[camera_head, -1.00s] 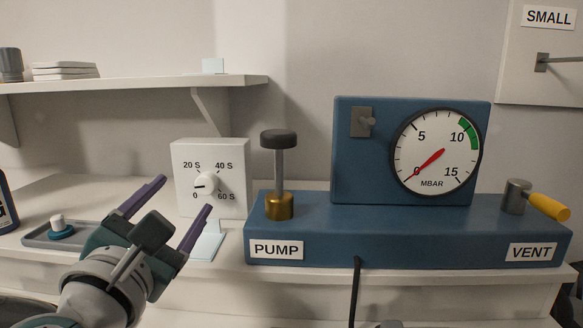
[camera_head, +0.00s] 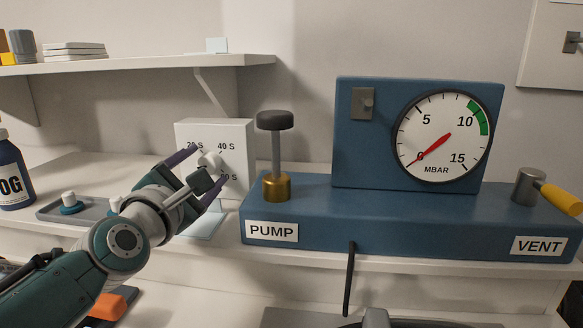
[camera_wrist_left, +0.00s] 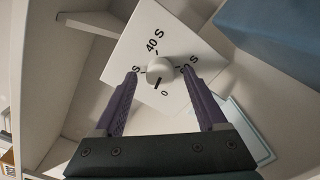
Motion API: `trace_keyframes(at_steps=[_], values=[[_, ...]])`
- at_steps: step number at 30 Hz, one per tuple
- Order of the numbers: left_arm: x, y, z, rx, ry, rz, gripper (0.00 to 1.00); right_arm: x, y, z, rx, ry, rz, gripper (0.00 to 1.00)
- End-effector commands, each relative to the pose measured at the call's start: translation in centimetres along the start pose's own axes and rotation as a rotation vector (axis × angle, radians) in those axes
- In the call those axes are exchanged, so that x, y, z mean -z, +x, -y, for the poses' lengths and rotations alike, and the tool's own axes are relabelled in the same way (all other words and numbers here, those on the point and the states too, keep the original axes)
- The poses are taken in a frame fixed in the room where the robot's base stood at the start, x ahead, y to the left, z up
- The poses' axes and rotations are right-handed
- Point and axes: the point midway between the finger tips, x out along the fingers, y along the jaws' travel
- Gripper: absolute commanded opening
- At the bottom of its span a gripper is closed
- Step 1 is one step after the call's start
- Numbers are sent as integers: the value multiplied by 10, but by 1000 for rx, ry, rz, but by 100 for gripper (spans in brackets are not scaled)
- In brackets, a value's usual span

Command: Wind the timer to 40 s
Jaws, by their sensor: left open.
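The timer (camera_head: 236,160) is a white box with a round white knob (camera_head: 210,160) and marks 0, 20 S, 40 S and 60 S. In the left wrist view, the knob (camera_wrist_left: 160,70) has a dark pointer line directed near the 0 mark. My left gripper (camera_head: 207,167) is open in front of the timer face. Its purple fingers lie on either side of the knob in the left wrist view (camera_wrist_left: 161,78), with gaps showing. I cannot tell how far the tips reach over the knob. In the head view, the gripper partly covers knob and marks. My right gripper is not in view.
A blue bench unit stands right of the timer, with the PUMP plunger (camera_head: 276,150), a gauge (camera_head: 443,137) reading near 0 and the yellow VENT handle (camera_head: 558,198). A grey tray (camera_head: 50,213) and a dark bottle (camera_head: 12,178) are at left. A shelf (camera_head: 130,64) hangs above.

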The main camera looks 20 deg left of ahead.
Motion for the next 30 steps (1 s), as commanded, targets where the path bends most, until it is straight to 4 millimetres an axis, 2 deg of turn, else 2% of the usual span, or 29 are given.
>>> trace_keyframes(at_steps=[8,27,30], values=[[0,1,0,0,0,0,72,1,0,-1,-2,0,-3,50],[0,1,0,0,0,0,0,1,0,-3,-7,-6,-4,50],[0,1,0,0,0,0,0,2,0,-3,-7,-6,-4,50]])
